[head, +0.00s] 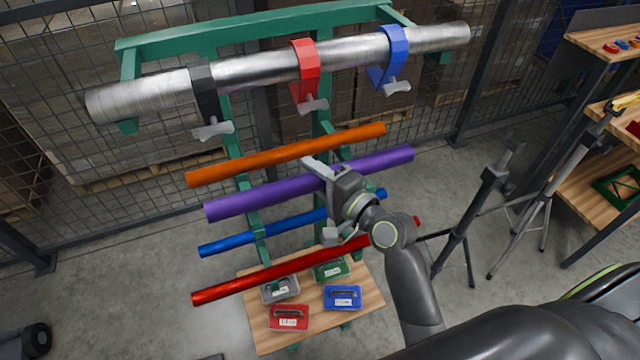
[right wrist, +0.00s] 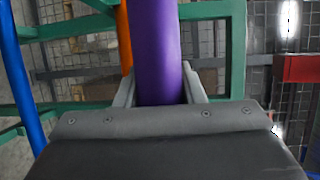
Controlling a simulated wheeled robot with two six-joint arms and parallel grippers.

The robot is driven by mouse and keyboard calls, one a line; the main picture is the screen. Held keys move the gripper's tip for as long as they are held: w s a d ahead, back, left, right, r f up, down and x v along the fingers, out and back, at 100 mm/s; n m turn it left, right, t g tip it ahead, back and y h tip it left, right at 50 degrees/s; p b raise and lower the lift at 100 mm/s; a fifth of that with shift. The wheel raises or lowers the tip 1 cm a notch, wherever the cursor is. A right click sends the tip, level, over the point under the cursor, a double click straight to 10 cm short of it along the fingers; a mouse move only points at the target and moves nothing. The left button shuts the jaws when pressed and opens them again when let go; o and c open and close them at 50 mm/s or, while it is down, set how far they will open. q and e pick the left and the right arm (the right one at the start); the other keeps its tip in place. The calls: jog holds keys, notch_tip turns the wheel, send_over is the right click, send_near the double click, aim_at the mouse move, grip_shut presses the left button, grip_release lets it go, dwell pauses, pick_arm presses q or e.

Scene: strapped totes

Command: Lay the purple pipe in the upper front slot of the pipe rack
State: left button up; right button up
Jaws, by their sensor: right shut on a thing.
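The purple pipe (head: 250,199) lies across the front of the green pipe rack (head: 250,33), tilted up to the right in the head view. My right gripper (head: 322,172) is shut on it right of its middle. In the right wrist view the purple pipe (right wrist: 156,45) runs between the two fingers of the gripper (right wrist: 160,88). An orange pipe (head: 290,153) lies just above and behind it. A blue pipe (head: 285,229) and a red pipe (head: 270,277) lie below. I cannot tell whether the purple pipe touches a rack arm. My left gripper is not in view.
A large steel pipe (head: 250,75) lies on top, with black, red and blue clamps. A wooden shelf (head: 262,337) below carries several small cases. Tripod stands (head: 480,195) and a wooden shelf unit (head: 585,190) stand at right. A mesh fence (head: 80,130) is behind.

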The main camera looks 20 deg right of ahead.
notch_tip(320, 180, down, 7)
jog(key=w+b, duration=0.2)
jog(key=b, duration=0.3)
jog(key=shift+w+b, duration=0.4)
jog(key=o, duration=1.3)
jog(key=shift+f, duration=0.1)
jog(key=b+v, duration=0.2)
jog(key=v, duration=1.5)
jog(key=shift+s+d+b, duration=0.1)
jog(key=shift+s+b, duration=0.1)
jog(key=shift+b, duration=0.2)
